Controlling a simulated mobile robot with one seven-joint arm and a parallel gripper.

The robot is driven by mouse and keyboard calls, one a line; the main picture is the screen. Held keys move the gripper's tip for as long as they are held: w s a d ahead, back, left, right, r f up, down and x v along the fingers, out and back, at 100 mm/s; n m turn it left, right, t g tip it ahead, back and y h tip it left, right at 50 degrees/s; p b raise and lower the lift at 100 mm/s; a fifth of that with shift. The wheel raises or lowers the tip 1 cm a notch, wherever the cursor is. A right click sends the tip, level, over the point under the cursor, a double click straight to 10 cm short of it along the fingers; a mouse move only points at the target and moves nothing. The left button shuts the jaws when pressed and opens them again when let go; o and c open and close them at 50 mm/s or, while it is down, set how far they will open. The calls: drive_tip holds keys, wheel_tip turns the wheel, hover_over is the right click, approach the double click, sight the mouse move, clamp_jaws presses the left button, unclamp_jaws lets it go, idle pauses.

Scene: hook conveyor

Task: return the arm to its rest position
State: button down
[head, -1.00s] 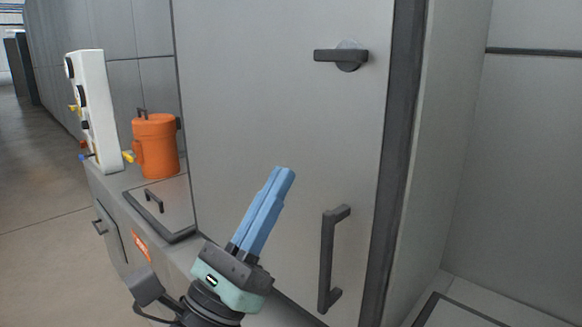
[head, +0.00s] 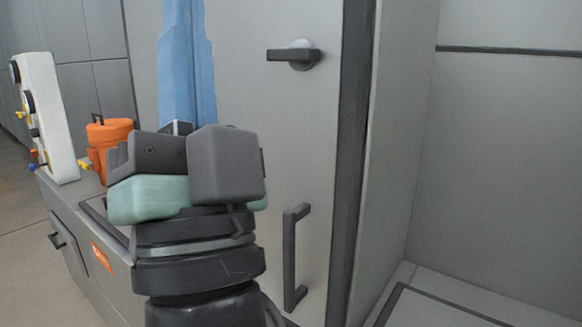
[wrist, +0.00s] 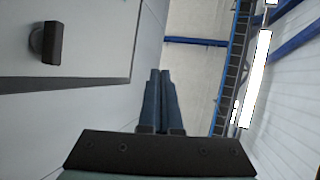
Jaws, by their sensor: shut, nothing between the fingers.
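My gripper (head: 187,40) points upward in the head view, in front of the grey cabinet door, with its blue fingers together and nothing between them. The tops of the fingers run out of the head picture. In the wrist view my gripper (wrist: 161,75) shows its two blue fingers side by side, with the ceiling and wall beyond them. My wrist and forearm fill the lower middle of the head view and hide part of the counter and door.
The grey door (head: 300,130) has a dark turn latch (head: 293,54) and a bar handle (head: 294,258). An orange canister (head: 108,140) and a white control panel (head: 44,118) stand on the counter at left. A walled recess (head: 500,150) lies right of the door.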

drive_tip(key=s+d+r+n+g+h, duration=0.1)
drive_tip(key=s+d+n+h, duration=0.25)
drive_tip(key=d+h, duration=0.5)
wheel_tip(320, 180, up, 21)
drive_tip(key=w+a+p, duration=0.1)
drive_tip(key=p, duration=1.9)
drive_tip(key=shift+w+a+f+n+p, duration=0.2)
drive_tip(key=shift+w+a+n+p, duration=0.05)
drive_tip(key=shift+n+p, duration=0.2)
drive_tip(key=c, duration=1.6)
unclamp_jaws()
